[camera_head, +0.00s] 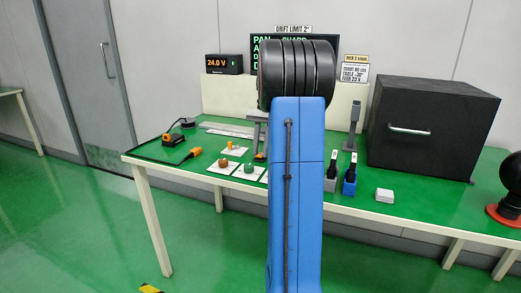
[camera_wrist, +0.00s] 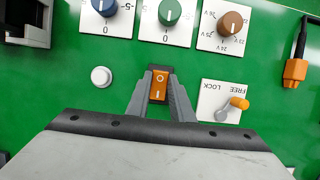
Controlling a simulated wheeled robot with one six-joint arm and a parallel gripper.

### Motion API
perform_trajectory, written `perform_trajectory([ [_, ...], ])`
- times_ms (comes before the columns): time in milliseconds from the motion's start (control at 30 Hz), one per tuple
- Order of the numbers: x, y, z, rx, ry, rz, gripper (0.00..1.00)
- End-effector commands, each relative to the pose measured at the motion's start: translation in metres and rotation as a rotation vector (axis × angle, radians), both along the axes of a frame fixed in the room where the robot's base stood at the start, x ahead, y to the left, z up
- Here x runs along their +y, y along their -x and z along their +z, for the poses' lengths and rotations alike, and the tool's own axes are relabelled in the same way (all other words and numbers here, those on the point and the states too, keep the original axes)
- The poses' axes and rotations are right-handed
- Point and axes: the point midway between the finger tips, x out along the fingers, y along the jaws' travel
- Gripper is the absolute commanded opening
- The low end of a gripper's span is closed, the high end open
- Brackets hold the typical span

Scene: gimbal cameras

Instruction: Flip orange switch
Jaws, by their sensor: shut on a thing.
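The orange switch (camera_wrist: 158,92) is an orange rocker in a dark frame, in the middle of the wrist view. It has a white circle mark at one end and a line at the other. My gripper (camera_wrist: 159,80) has its two grey fingers shut on the switch, one on each side. In the head view a small orange and black part (camera_head: 259,156) beside my blue arm is probably the same switch. My arm hides most of my gripper there.
Blue (camera_wrist: 105,6), green (camera_wrist: 168,12) and brown (camera_wrist: 232,22) dials sit beyond the switch. An orange FREE/LOCK lever (camera_wrist: 238,103) is close on the right, a white button (camera_wrist: 101,76) on the left. A large black box (camera_head: 430,120) stands at the table's right.

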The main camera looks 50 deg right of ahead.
Motion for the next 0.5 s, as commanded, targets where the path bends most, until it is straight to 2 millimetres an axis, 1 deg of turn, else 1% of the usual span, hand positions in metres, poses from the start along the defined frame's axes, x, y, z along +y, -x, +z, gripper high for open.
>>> perform_trajectory([
  [167, 0.0002, -0.0002, 0.0003, -0.001, 0.001, 0.001, 0.0],
  [200, 0.0002, -0.0003, 0.0004, -0.001, 0.001, 0.001, 0.25],
  [267, 0.0002, -0.0002, 0.0003, 0.0, 0.001, 0.0, 0.39],
  [500, 0.0002, -0.0001, 0.0002, -0.001, 0.002, 0.0, 0.39],
])
